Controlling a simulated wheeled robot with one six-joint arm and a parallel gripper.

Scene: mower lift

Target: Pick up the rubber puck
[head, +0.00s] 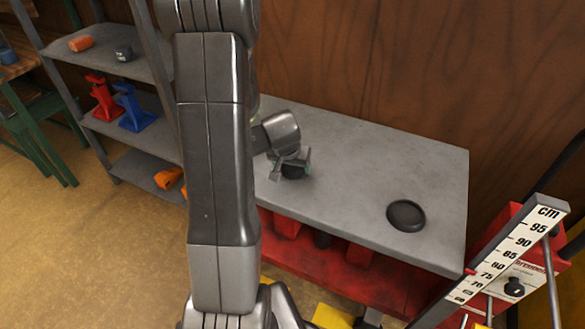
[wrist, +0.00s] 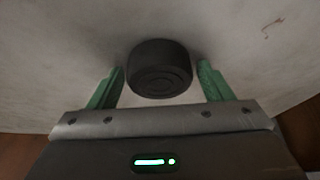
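The rubber puck (wrist: 160,68) is a short black cylinder with ringed markings on its face. In the wrist view it lies between the two green fingers, with a gap on each side. My gripper (wrist: 161,84) is open and does not visibly touch it. In the head view my gripper (head: 290,164) is low over the grey bench top, and the puck (head: 293,172) shows partly below it, the rest hidden by the fingers.
A round black dish (head: 406,215) lies on the right of the grey bench top (head: 350,160). A wooden wall stands behind. A red machine with a cm scale (head: 505,255) is at the right. A shelf (head: 110,60) at the left holds jack stands and small parts.

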